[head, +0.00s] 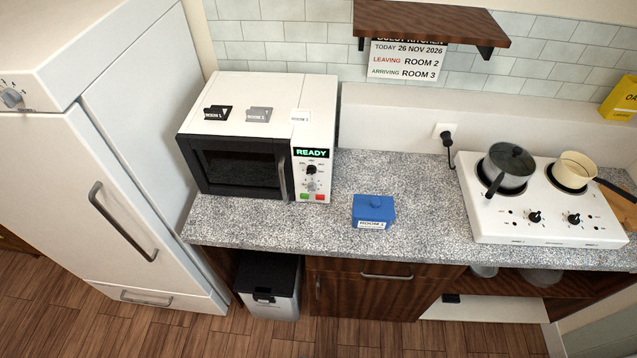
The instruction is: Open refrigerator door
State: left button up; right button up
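A tall white refrigerator (60,190) stands at the left of the head view. Its front door (50,200) looks shut, flush with the body. A grey bar handle (122,222) runs slanted along the door's right side. A lower drawer with its own grey handle (146,299) sits beneath the door and looks shut. A dial (12,98) is on the panel above the door. Neither of my grippers shows in the head view, and nothing touches the handle.
A granite counter (270,220) right of the refrigerator holds a microwave (255,140), a blue box (373,209) and a hob (540,220) with two pans. A bin (285,308) stands below the counter. The wooden floor (60,310) before the refrigerator is clear.

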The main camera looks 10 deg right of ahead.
aim_at(65, 192)
jog(key=u, duration=0.4)
jog(key=j+u, duration=0.1)
jog(key=u, duration=0.3)
jog(key=j+u, duration=0.1)
jog(key=u, duration=0.65)
jog(key=k+j, duration=0.05)
jog(key=j, duration=0.05)
